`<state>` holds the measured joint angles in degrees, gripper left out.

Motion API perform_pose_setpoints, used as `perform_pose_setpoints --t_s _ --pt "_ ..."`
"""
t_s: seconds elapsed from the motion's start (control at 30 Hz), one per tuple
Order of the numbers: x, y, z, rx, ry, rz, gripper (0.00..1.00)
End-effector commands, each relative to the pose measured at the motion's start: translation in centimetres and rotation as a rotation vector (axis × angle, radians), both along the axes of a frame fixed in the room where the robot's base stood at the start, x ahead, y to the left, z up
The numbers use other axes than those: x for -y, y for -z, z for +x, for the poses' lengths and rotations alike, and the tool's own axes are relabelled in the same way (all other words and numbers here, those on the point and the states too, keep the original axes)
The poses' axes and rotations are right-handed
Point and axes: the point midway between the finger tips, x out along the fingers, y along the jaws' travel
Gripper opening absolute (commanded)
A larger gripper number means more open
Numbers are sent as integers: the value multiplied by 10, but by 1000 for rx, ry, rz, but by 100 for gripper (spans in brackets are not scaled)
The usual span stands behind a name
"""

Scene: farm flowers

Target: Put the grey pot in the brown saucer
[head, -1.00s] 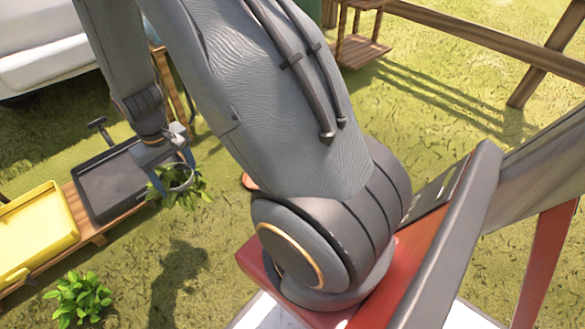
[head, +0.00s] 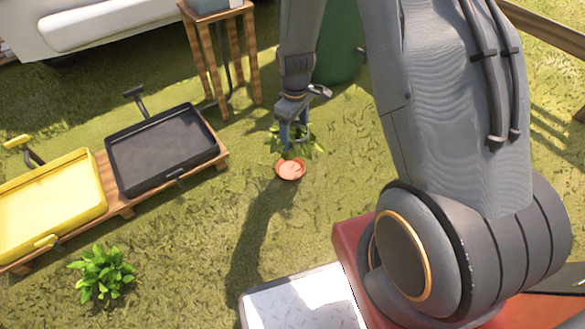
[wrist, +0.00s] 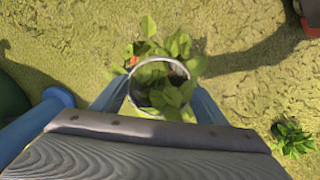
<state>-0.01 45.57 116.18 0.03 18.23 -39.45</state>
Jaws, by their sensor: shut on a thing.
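The grey pot (wrist: 132,86), with a leafy green plant in it, is between my gripper's blue fingers in the wrist view. My gripper (head: 292,136) is shut on it and holds it upright or nearly so; in the head view leaves and fingers hide most of the pot. The brown saucer (head: 290,171), reddish-orange and round, lies on the grass just below the pot in the head view. Its far part is covered by the leaves. In the wrist view only a small orange bit (wrist: 133,61) shows past the leaves. The height of the pot above the saucer is unclear.
A black tray (head: 160,155) and a yellow tray (head: 50,210) stand on a low wooden bench at left. A leafy plant (head: 101,272) grows on the grass. A wooden stand (head: 207,60) and a green barrel (head: 342,50) are behind. Grass around the saucer is clear.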

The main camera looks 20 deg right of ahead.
Motion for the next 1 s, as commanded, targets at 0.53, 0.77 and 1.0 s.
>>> perform_pose_setpoints --t_s 0.53,0.77,1.0 --pt "2 96 52 0 -786 0 36" --pt "2 126 53 -2 -806 1 36" --pt "1 152 53 0 -805 0 36"
